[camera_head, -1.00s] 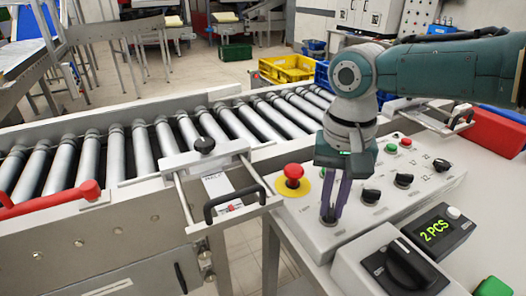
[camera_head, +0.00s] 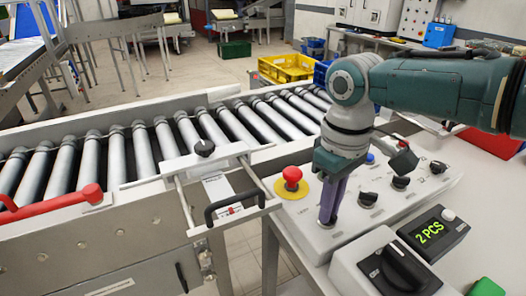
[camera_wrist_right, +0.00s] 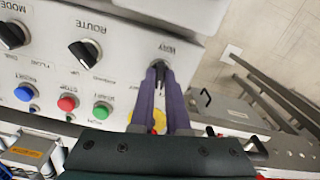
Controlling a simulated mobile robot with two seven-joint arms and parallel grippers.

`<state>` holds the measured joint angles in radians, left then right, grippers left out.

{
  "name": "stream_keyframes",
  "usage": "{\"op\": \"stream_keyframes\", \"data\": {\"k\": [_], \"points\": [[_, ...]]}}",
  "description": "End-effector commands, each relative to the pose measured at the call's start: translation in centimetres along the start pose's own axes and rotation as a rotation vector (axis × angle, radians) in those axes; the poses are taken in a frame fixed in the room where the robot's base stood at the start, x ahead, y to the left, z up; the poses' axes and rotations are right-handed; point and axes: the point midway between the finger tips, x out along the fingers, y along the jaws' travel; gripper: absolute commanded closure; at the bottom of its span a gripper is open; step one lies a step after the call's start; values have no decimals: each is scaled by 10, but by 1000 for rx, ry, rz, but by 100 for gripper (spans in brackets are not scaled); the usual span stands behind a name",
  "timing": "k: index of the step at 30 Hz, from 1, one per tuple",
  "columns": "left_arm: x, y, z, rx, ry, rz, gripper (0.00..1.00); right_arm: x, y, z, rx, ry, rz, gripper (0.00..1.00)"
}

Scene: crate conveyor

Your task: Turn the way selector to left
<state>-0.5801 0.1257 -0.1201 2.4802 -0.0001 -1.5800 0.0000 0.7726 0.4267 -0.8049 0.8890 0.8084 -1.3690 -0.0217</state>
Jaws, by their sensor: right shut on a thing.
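My right gripper (camera_head: 328,220) points down at the near left end of the white control panel (camera_head: 352,229). Its purple fingers are shut on the way selector (camera_wrist_right: 160,66), a small dark knob below the "WAY" label in the right wrist view. The fingers hide most of the knob, so its exact pointing direction is hard to tell. In the right wrist view the gripper (camera_wrist_right: 162,72) shows its fingers on both sides of the knob. My left gripper is not in view.
A red emergency button (camera_head: 291,176) on a yellow disc sits close left of the gripper. Other black knobs (camera_head: 369,200) line the panel, including the route knob (camera_wrist_right: 85,52). A counter box (camera_head: 434,233) and a larger dial box (camera_head: 390,268) stand in front. The roller conveyor (camera_head: 140,155) is behind.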

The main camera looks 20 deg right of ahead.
Motion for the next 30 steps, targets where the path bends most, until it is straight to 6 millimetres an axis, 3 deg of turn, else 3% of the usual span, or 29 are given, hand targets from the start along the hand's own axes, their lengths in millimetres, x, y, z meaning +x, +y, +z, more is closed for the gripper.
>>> {"op": "stream_keyframes", "data": {"k": [15,30], "points": [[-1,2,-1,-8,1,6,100,0,0,0,-428,0,-1,100],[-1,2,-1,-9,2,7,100,-1,0,0,-583,1,-1,100]]}}
